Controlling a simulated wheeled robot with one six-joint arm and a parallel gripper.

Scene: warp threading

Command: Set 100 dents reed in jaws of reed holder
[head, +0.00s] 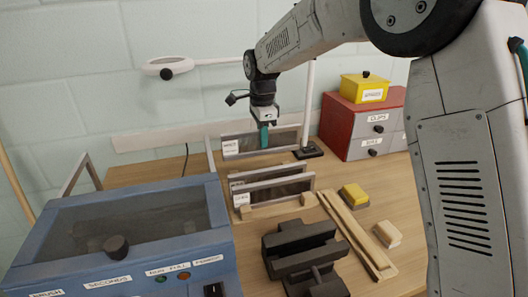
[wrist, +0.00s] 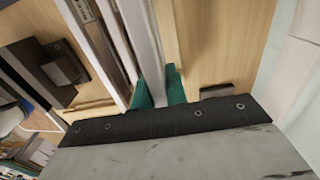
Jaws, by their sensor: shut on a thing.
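My gripper (head: 264,136) has green fingers and is shut on the top bar of a grey-framed reed (head: 282,140) at the back of the table. In the wrist view, the fingers (wrist: 160,92) close around a pale bar (wrist: 142,40). This reed has a white label at its left end, too small to read. I cannot tell whether it touches the table. The dark reed holder (head: 300,240), with blocky jaws, stands at the front, right of the middle. Its jaws look empty.
Two more framed reeds (head: 283,189) stand on wooden supports between the held reed and the holder. A blue box (head: 130,245) fills the front left. Wooden strips (head: 352,238), a yellow-topped block (head: 354,195), a lamp base (head: 308,151) and red drawers (head: 352,127) lie to the right.

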